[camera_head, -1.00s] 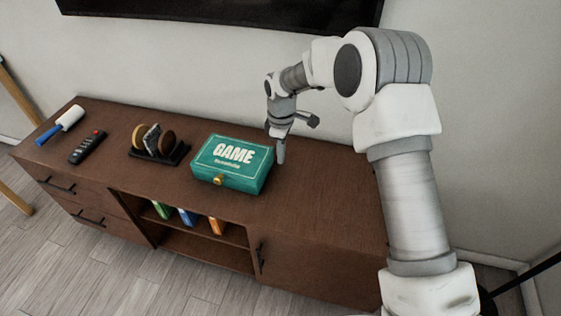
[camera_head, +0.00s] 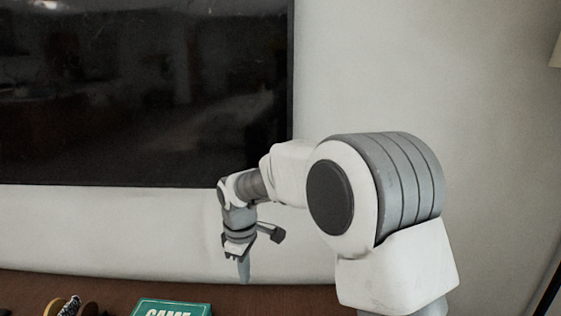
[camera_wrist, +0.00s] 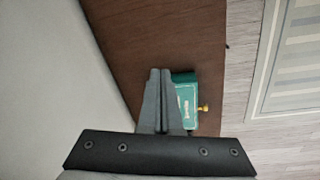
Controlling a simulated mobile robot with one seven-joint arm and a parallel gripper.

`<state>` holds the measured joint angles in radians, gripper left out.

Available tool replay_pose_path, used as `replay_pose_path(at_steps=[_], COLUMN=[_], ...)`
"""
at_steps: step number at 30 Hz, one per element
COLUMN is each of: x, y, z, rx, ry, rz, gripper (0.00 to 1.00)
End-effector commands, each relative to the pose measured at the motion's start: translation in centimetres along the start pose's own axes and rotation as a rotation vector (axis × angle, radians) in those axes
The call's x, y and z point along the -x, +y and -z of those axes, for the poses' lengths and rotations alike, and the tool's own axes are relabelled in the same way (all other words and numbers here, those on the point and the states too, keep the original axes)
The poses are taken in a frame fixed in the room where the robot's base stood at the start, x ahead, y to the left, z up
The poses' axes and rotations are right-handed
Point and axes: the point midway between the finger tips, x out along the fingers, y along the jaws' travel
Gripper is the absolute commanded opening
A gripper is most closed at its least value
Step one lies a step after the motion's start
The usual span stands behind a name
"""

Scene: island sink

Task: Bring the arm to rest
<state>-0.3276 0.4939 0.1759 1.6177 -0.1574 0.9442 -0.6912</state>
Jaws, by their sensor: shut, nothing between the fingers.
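My gripper (camera_head: 243,271) hangs from my bent arm, pointing down in front of the wall in the head view. In the wrist view my gripper (camera_wrist: 160,72) has its two fingers pressed together with nothing between them. A green game box (camera_head: 172,307) shows only its top part at the bottom edge of the head view, to the left of the gripper. The wrist view also shows the box (camera_wrist: 187,100) just right of the fingers, partly hidden behind them.
The brown cabinet top (camera_head: 265,298) runs along the bottom of the head view. A round-disc rack (camera_head: 70,307) is cut off at lower left. A dark wall screen (camera_head: 140,95) fills the upper left. Floor and a striped rug (camera_wrist: 297,60) lie right in the wrist view.

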Motion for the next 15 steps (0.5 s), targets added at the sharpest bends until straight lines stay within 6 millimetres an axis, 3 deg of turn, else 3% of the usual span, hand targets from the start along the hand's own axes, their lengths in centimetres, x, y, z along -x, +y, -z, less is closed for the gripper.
replay_pose_path(at_steps=[1, 6, 15], x=[1.6, 5.8, 11.7], y=[0.1, -0.3, -2.6], z=[-1.3, -5.5, -13.0], rx=[-0.044, -0.198, -0.475], ry=[0.007, 0.027, 0.077], rz=[-0.018, -0.063, -0.134], gripper=[0.0, 0.0, 0.0])
